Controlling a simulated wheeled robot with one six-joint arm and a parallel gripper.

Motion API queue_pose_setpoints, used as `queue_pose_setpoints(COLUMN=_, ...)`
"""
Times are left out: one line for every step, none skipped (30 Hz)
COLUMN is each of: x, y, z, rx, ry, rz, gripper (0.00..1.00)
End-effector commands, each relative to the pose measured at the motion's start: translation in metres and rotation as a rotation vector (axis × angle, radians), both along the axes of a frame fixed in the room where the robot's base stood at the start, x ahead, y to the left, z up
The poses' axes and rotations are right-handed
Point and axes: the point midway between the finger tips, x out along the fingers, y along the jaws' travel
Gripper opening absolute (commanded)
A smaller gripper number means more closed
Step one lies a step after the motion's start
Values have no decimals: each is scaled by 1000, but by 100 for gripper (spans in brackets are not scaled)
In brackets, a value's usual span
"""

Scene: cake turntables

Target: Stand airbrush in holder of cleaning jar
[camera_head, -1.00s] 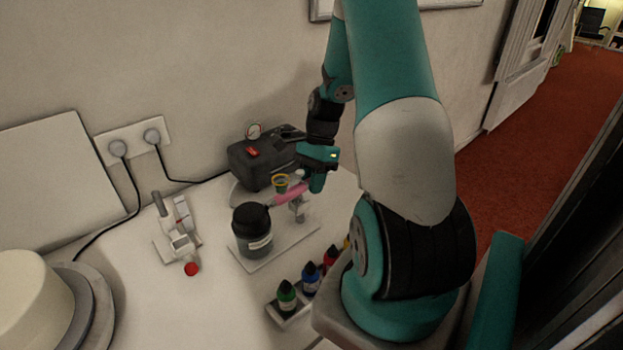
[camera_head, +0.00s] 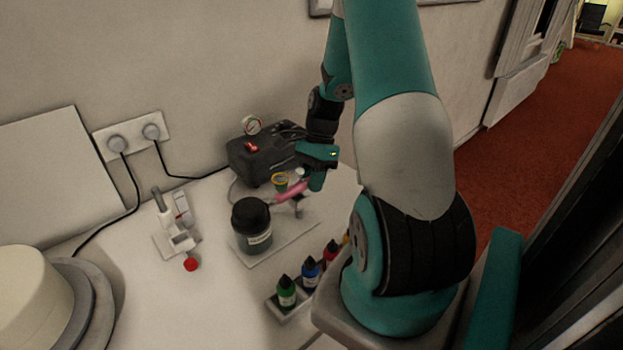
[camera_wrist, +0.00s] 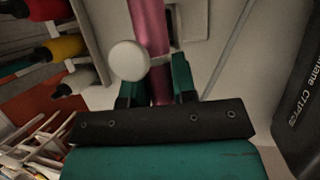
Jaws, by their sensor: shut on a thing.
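The pink airbrush (camera_head: 291,191) is held in my gripper (camera_head: 315,181), at the back of the white base plate (camera_head: 304,238). In the wrist view my gripper (camera_wrist: 155,78) is shut around the airbrush's pink body (camera_wrist: 147,25). A pale round knob (camera_wrist: 128,60) shows beside the body; I cannot tell what it belongs to. The cleaning jar (camera_head: 252,228), dark with a black lid, stands upright on the plate, left of the airbrush. A small pale post (camera_head: 298,209), perhaps the holder, shows just below the airbrush. Whether the airbrush touches it cannot be told.
The dark compressor (camera_head: 262,158) with a gauge stands close behind the gripper; it also shows in the wrist view (camera_wrist: 298,105). An orange-rimmed cup (camera_head: 280,181) is beside the airbrush. A rack of paint bottles (camera_head: 287,291) is in front. A white device (camera_head: 174,232) stands left.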

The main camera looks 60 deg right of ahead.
Motion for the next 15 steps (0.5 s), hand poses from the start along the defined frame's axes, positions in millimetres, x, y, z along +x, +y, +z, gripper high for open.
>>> queue_pose_setpoints(x=0, y=0, z=-1, rx=0, ry=0, rz=0, gripper=0)
queue_pose_setpoints(x=0, y=0, z=-1, rx=0, ry=0, rz=0, gripper=0)
queue_pose_setpoints(x=0, y=0, z=-2, rx=0, ry=0, rz=1, gripper=0)
queue_pose_setpoints(x=0, y=0, z=-2, rx=0, ry=0, rz=1, gripper=0)
queue_pose_setpoints(x=0, y=0, z=-2, rx=0, ry=0, rz=1, gripper=30)
queue_pose_setpoints(x=0, y=0, z=-2, rx=0, ry=0, rz=1, gripper=40)
queue_pose_setpoints(x=0, y=0, z=-2, rx=0, ry=0, rz=1, gripper=46)
queue_pose_setpoints(x=0, y=0, z=-2, rx=0, ry=0, rz=1, gripper=53)
queue_pose_setpoints(x=0, y=0, z=-2, rx=0, ry=0, rz=1, gripper=56)
queue_pose_setpoints(x=0, y=0, z=-2, rx=0, ry=0, rz=1, gripper=56)
queue_pose_setpoints(x=0, y=0, z=-2, rx=0, ry=0, rz=1, gripper=56)
queue_pose_setpoints(x=0, y=0, z=-2, rx=0, ry=0, rz=0, gripper=56)
queue_pose_setpoints(x=0, y=0, z=-2, rx=0, ry=0, rz=0, gripper=56)
queue_pose_setpoints(x=0, y=0, z=-2, rx=0, ry=0, rz=0, gripper=56)
queue_pose_setpoints(x=0, y=0, z=-2, rx=0, ry=0, rz=0, gripper=56)
